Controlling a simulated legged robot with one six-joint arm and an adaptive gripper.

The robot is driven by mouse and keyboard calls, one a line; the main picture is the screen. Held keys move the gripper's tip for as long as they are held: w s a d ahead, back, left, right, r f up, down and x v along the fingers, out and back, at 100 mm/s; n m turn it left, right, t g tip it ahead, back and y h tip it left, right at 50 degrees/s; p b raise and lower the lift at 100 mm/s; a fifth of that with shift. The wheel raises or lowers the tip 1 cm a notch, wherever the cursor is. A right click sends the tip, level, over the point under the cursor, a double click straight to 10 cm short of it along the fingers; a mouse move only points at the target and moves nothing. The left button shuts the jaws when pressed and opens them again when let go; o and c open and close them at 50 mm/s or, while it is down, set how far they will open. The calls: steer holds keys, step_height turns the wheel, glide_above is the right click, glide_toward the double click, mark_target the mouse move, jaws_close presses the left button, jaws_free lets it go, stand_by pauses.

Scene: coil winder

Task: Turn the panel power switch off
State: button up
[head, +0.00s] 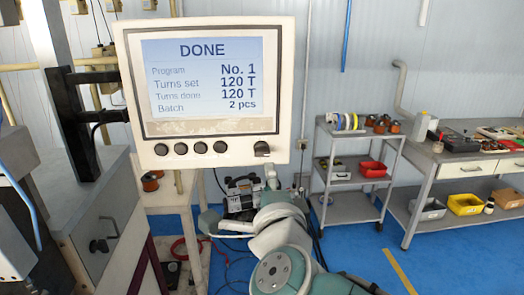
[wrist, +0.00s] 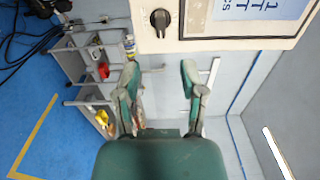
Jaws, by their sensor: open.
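The panel (head: 210,142) is a pale box with a lit screen reading DONE. Its power switch (head: 262,149) is a black rotary knob at the lower right, set apart from a row of round black buttons. In the wrist view the switch (wrist: 160,19) sits on the pale panel face (wrist: 200,44) at the top, past the fingertips. My gripper (wrist: 159,72) is open and empty, its two green-grey fingers spread on either side of the line to the knob and apart from it. In the head view my arm rises from below; the fingers are hard to make out.
A workbench (head: 424,165) with bins is at far right. A grey cabinet (head: 112,215) stands at left. A black bracket (head: 72,130) adjoins the panel's left side. Blue floor is open at lower right.

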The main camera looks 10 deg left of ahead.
mark_target(262, 156)
steer(key=x, duration=1)
steer(key=shift+w+a, duration=0.15)
steer(key=shift+w, duration=0.05)
jaws_close()
